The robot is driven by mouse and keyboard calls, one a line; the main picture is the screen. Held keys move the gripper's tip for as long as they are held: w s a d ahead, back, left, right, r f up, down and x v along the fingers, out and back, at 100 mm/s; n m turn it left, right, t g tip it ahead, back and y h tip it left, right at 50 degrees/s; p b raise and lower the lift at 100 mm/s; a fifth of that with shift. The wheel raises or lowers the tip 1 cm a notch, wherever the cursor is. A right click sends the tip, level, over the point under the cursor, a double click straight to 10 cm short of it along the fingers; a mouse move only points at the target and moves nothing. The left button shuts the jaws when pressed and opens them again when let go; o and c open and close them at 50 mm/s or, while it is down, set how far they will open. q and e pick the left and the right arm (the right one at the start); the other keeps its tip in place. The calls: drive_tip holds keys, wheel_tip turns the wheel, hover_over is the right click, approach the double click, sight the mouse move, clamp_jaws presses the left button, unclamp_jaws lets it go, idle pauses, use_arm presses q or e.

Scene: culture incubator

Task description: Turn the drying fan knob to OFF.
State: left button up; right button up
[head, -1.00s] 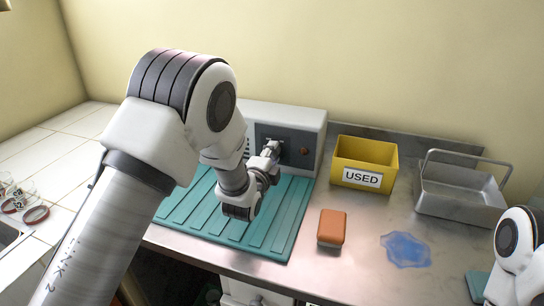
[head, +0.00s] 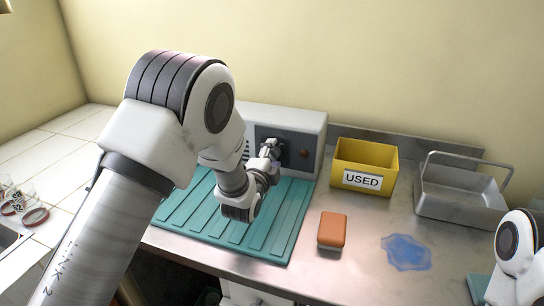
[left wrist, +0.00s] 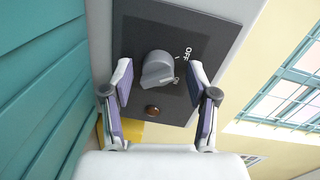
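The drying fan knob (left wrist: 157,69) is a grey round knob on a dark panel (left wrist: 210,38) in the left wrist view. The word OFF is printed on the panel to the knob's upper right; which mark the knob points to I cannot tell. My left gripper (left wrist: 161,72) is open, one finger on each side of the knob, with visible gaps. In the head view my left gripper (head: 270,148) is in front of the panel of the grey-white fan box (head: 290,117) and hides the knob. My right gripper is out of view.
A brown-orange round part (left wrist: 152,110) sits beside the knob. A ribbed teal mat (head: 284,225) lies before the box. To the right are a yellow USED bin (head: 350,154), a metal basket (head: 455,208), an orange block (head: 332,229) and a blue puddle (head: 406,251).

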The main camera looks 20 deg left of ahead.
use_arm(q)
drive_tip(key=s, duration=1.2)
drive_tip(key=shift+r, duration=0.35)
drive_tip(key=shift+a, duration=0.1)
